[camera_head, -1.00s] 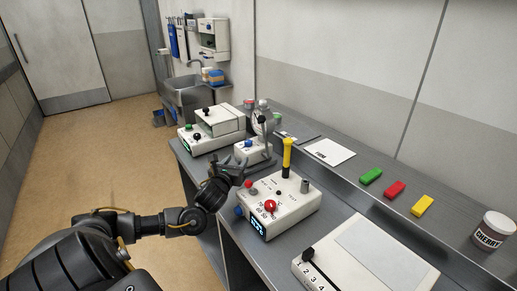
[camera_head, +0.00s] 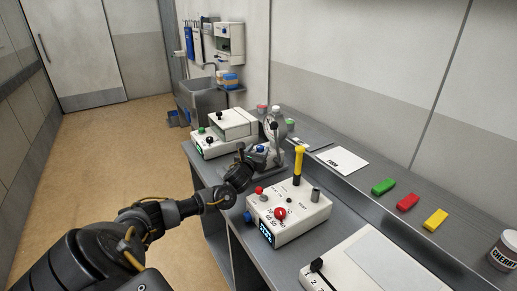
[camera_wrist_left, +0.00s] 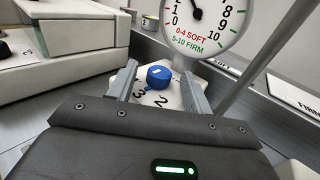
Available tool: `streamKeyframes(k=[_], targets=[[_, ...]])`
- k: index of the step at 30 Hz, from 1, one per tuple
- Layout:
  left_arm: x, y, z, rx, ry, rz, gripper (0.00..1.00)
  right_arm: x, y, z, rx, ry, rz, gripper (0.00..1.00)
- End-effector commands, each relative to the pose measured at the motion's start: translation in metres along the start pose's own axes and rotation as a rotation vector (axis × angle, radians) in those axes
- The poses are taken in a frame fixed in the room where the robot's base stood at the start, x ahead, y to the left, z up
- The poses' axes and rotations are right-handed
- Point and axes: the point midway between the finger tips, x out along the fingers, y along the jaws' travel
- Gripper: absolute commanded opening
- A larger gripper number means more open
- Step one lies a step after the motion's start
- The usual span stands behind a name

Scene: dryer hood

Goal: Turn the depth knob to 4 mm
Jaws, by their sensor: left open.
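The blue depth knob (camera_wrist_left: 158,76) sits on the white base of the gauge device, with printed digits 2 and 3 visible beside it in the left wrist view. Its pointer setting cannot be read clearly. In the head view the blue knob (camera_head: 260,149) shows just past my left gripper (camera_head: 252,158). In the left wrist view the two fingers of my left gripper (camera_wrist_left: 160,86) are open, one on each side of the knob. I cannot tell whether they touch it. My right gripper is not in view.
The round gauge (camera_wrist_left: 205,18) and a slanted metal rod rise close behind the knob. A white box (camera_head: 288,215) with a red dial and yellow-handled tool stands nearer. Another white machine (camera_head: 222,130) stands beyond. Green, red and yellow blocks lie on the back ledge.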

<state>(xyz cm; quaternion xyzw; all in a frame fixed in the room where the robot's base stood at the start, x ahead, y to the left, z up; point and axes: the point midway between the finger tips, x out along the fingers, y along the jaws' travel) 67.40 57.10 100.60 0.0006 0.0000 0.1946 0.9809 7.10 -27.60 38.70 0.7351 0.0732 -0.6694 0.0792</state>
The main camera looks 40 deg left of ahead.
Motion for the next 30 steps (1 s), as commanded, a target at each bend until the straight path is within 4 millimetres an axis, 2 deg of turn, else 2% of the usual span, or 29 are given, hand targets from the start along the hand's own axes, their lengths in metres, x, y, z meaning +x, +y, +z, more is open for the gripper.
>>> streamKeyframes(k=[4, 12, 22, 30], targets=[[0.0072, 0.0000, 0.0003, -0.001, 0.000, 0.000, 0.50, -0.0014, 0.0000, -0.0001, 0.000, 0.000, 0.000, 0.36], [0.0081, -0.0001, 0.0000, -0.001, 0.000, -0.001, 0.50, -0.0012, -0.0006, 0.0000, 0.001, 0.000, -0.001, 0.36], [0.0079, -0.0001, 0.0000, -0.001, 0.000, -0.001, 0.07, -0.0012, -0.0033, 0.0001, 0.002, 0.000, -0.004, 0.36], [0.0079, 0.0009, -0.0012, 0.001, 0.001, -0.026, 0.06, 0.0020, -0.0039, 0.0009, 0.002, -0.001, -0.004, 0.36]])
